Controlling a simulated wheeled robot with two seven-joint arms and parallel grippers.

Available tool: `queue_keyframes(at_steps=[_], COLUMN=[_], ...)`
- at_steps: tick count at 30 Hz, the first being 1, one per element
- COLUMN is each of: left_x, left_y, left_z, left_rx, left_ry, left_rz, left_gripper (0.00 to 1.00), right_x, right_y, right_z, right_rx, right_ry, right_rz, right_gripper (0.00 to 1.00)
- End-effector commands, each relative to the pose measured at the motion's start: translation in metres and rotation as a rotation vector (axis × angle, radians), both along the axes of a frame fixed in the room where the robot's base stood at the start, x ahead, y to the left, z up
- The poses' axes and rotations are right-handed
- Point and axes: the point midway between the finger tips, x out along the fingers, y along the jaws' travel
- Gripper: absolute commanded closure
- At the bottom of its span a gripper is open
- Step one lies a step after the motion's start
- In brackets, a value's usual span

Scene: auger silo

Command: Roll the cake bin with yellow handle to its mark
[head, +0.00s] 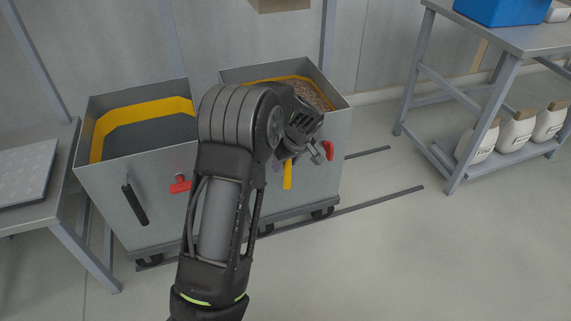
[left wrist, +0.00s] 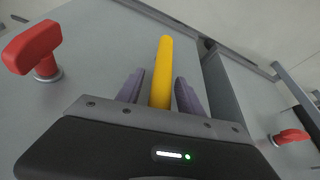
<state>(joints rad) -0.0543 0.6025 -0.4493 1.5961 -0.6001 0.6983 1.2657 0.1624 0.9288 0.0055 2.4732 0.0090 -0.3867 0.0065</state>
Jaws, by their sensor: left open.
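The cake bin (head: 324,180) is a grey wheeled box with brownish, grainy contents (head: 312,93) and a yellow upright handle (head: 288,174) on its front. It stands on the floor rails, right of another bin. My left gripper (left wrist: 159,92) is at this handle in the left wrist view. Its two purple fingers are open, one on each side of the yellow handle (left wrist: 164,62), with small gaps visible. In the head view my left wrist covers part of the bin's front and the handle's upper end. My right gripper is not in view. I cannot make out a mark.
A second grey bin (head: 152,215) with a black handle (head: 135,205) stands close on the left. Red knobs (head: 329,151) sit on both bins. Rails (head: 380,200) run on to the right over clear floor. A table (head: 510,40) with several white jars below stands at right.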

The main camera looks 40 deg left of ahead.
Motion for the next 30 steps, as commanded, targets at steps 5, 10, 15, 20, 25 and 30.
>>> queue_keyframes(at_steps=[5, 10, 15, 20, 25, 30], left_x=[0.0003, 0.0003, 0.0002, 0.0002, 0.0002, 0.0002], left_y=[-0.0001, -0.0002, -0.0002, -0.0002, -0.0002, -0.0002], left_z=[0.0005, 0.0006, 0.0007, 0.0007, 0.0007, 0.0008], left_rx=[0.000, 0.000, 0.000, 0.000, 0.000, 0.000], left_ry=[-0.001, -0.001, -0.001, -0.001, -0.001, -0.001], left_rz=[0.000, 0.000, 0.000, 0.000, 0.000, 0.000], left_gripper=[0.56, 0.67, 0.81, 0.94, 1.00, 1.00], right_x=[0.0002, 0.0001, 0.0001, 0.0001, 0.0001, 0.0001], right_y=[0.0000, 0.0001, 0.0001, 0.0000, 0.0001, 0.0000], right_z=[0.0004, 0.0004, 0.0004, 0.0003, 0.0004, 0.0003], right_rx=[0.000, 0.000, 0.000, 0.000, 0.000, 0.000], right_ry=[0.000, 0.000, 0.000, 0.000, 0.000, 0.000], right_rz=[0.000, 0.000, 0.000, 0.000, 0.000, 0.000], right_gripper=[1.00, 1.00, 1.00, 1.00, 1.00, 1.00])
